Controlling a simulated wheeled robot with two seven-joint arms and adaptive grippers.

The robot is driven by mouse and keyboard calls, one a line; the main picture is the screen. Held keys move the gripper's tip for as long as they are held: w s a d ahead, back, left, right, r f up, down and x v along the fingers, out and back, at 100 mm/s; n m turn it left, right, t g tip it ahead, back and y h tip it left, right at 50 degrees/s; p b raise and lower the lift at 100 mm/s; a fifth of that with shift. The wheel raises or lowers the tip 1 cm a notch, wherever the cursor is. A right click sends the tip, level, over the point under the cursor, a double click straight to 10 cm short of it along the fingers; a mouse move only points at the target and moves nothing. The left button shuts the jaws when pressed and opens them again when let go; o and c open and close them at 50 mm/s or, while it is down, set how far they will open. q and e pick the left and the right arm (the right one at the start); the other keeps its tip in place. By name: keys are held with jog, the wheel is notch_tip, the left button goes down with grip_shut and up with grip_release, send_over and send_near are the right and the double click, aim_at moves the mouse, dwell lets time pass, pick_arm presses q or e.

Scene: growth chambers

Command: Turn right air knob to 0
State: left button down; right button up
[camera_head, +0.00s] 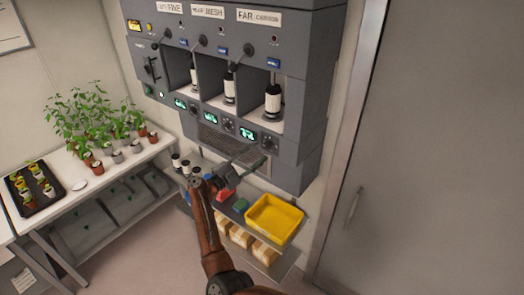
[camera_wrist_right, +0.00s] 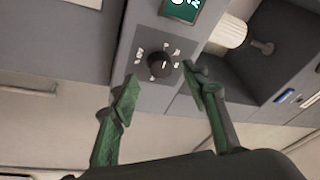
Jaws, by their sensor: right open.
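The right air knob (camera_head: 268,144) is a dark round dial on the lower panel of the grey cabinet, beside the rightmost green display (camera_head: 247,133). In the right wrist view a dark knob (camera_wrist_right: 160,66) with a light pointer mark sits on a grey plate with small white labels around it. The labels are too small to read. My right gripper (camera_wrist_right: 160,82) is open, with its green fingers on either side of the knob and apart from it. In the head view this gripper (camera_head: 260,160) is just below the panel. My left gripper is not in view.
The cabinet (camera_head: 305,110) has three bays with white-and-black cylinders. Other knobs (camera_head: 228,125) sit to the left. Below are a yellow tray (camera_head: 273,218) and a red item (camera_head: 224,195). Potted plants stand on a white table (camera_head: 110,172) at left. A grey door is at right.

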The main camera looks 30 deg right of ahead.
jog(key=v, duration=0.8)
jog(key=shift+a, duration=0.35)
jog(key=shift+s, duration=0.1)
